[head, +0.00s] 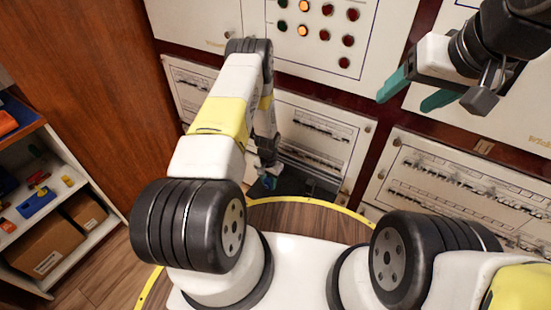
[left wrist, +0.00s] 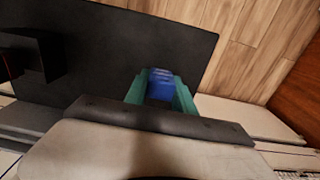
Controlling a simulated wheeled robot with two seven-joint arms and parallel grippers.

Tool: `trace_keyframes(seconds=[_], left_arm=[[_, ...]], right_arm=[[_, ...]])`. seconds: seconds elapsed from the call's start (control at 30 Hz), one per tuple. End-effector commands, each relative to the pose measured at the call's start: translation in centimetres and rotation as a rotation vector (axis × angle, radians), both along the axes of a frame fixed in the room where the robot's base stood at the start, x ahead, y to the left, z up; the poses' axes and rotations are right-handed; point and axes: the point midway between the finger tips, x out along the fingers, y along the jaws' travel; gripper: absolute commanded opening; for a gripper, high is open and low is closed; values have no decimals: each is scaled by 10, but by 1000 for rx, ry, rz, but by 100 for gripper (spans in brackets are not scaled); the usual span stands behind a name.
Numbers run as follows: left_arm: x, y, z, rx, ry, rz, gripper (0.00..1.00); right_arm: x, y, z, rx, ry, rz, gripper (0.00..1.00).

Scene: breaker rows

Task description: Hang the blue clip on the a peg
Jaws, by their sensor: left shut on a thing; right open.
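My left gripper (left wrist: 160,92) is shut on the blue clip (left wrist: 160,84), which sits between its green fingertips in the left wrist view. In the head view, the left gripper (head: 268,177) is low in front of the breaker cabinet, partly hidden by my left arm, with a small bit of blue at its tip. In the left wrist view a dark flat surface (left wrist: 110,45) lies behind the clip. My right gripper (head: 408,92) is open and empty at the upper right, in front of the cabinet panels. I cannot make out a peg labelled a.
A cabinet panel with lit and red buttons (head: 318,30) stands at the top. Breaker row panels (head: 312,132) and (head: 455,185) lie below. A shelf (head: 60,225) with boxes and blue bins is at the left. A yellow line (head: 310,202) curves on the wooden floor.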

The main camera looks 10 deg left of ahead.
Motion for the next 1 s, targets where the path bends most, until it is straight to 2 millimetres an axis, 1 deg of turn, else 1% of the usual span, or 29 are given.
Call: trace_keyframes(seconds=[0.17,0.27,0.37,0.57,0.8,0.9,1.0], left_arm=[[1,0,10,0,-1,0,0],[1,0,21,0,-1,0,0],[1,0,36,0,-1,0,0],[-34,-29,39,0,3,-6,0],[-82,-69,45,1,2,-7,0],[-99,-83,47,1,3,-5,0],[-110,-92,48,1,2,-3,0]], right_arm=[[0,0,0,0,0,0,67],[0,0,0,0,0,0,67],[0,0,0,0,0,0,67],[0,0,0,0,0,0,67],[0,0,0,0,0,0,67],[0,0,0,0,0,0,67],[0,0,0,0,0,0,67]])
